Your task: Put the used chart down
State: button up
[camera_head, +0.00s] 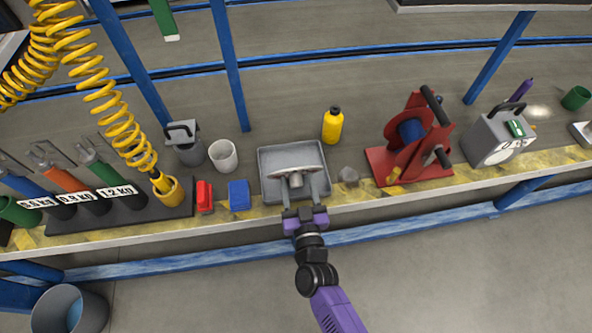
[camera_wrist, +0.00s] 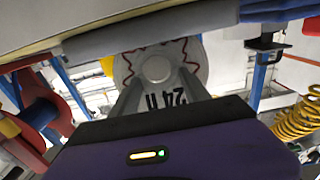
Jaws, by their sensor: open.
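The used chart (camera_head: 298,160) is a pale round disc with a grey hub, seen at a slant in the head view, at the grey tray (camera_head: 265,182) on the bench. In the wrist view the chart (camera_wrist: 188,50) shows a wavy red trace and "24 H" printed upside down. My gripper (camera_head: 296,181) reaches over the tray's front edge, with one finger on each side of the hub. It is open. In the wrist view its fingers (camera_wrist: 158,88) stand apart in front of the chart. I cannot tell whether the chart's lower edge touches the tray floor.
A blue block (camera_head: 239,195) and a red block (camera_head: 204,196) lie left of the tray. A yellow bottle (camera_head: 332,127) stands behind. A white cup (camera_head: 223,156) is back left.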

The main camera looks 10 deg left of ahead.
jog(key=p+v, duration=0.1)
jog(key=v, duration=0.7)
jog(key=shift+s+p, duration=0.2)
jog(key=shift+p, duration=0.2)
jog(key=shift+d, duration=0.2)
jog(key=s+d+r+h, duration=0.1)
jog(key=s+d+r, duration=0.1)
jog(key=s+d, duration=0.5)
jog(key=s+d+r, duration=0.3)
jog(key=s+d, duration=0.4)
jog(key=d, duration=0.1)
jog(key=s+d+r+m+g+h, duration=0.1)
jog(key=s+d+r+h, duration=0.1)
jog(key=s+r, duration=0.5)
jog(key=s+d+r+m+g+h, duration=0.1)
jog(key=s+d+r+m+h, duration=0.1)
jog(key=s+d+r, duration=0.2)
jog(key=s+r, duration=0.3)
jog(key=r, duration=0.2)
jog(key=shift+s+d+g, duration=0.25)
jog(key=shift+g, duration=0.05)
